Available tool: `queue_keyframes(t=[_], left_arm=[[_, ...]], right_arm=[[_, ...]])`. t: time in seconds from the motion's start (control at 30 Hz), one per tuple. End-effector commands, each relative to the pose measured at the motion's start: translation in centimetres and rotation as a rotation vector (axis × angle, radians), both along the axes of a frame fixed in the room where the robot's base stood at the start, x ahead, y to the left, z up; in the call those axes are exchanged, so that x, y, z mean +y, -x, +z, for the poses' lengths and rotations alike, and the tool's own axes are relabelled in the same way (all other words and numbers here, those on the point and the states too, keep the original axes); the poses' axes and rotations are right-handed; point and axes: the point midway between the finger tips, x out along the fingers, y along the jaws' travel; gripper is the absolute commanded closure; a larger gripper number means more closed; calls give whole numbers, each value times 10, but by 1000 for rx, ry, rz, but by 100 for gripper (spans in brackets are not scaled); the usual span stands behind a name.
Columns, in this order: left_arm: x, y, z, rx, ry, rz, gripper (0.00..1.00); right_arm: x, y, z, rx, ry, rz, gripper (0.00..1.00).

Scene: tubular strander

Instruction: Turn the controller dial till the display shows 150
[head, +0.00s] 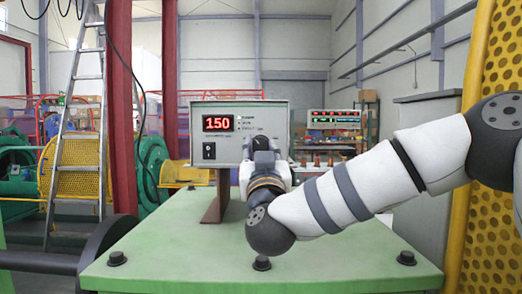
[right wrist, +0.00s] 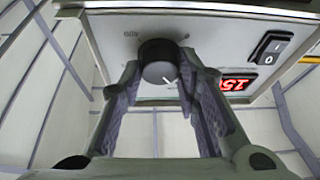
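The controller (head: 233,118) is a grey box with a red lit display (head: 218,123) reading 150. Its black round dial (right wrist: 158,62) has a white pointer mark and shows in the right wrist view. My right gripper (head: 263,148) is at the right part of the controller's front and hides the dial in the head view. In the right wrist view its fingers (right wrist: 160,72) lie on both sides of the dial and look closed on it. The display shows upside down there (right wrist: 238,86). My left gripper is not in view.
A black rocker switch (head: 209,151) is below the display. The controller stands on a brown support (head: 215,203) over a green table (head: 160,262) with black bolts. A second panel with red displays (head: 334,119) stands behind. A ladder and yellow perforated guards flank the area.

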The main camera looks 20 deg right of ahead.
Motion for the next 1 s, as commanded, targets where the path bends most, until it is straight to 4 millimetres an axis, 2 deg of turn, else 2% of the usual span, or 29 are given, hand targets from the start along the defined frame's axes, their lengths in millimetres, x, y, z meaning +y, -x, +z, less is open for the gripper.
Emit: queue_keyframes(t=[0.47,0.5,0.57,0.87,1.0], left_arm=[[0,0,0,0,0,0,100],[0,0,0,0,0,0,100],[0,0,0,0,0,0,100],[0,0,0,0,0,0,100],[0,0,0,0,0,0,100]], right_arm=[[0,0,0,-10,-35,0,98],[0,0,0,-10,-35,0,61],[0,0,0,-10,-35,0,50],[1,2,-1,-10,-34,0,50],[6,22,-9,-8,-31,3,50]])
